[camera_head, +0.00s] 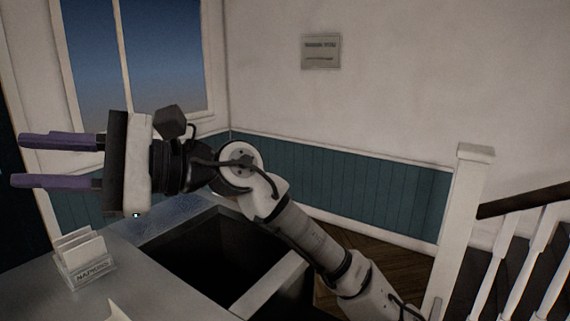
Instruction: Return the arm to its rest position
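My gripper (26,161) is at the left of the head view, with its two purple fingers pointing left. The fingers are spread apart and nothing shows between them. My arm rises from the lower right and bends at a white joint near the middle. The gripper is above the grey counter, in front of the window. No object is held.
A napkin holder (86,264) with white napkins stands on the grey counter (150,285) below the gripper. A dark open well (215,255) lies under the arm. A staircase railing (525,200) with a white post (460,215) is at the right. A sign (321,51) hangs on the wall.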

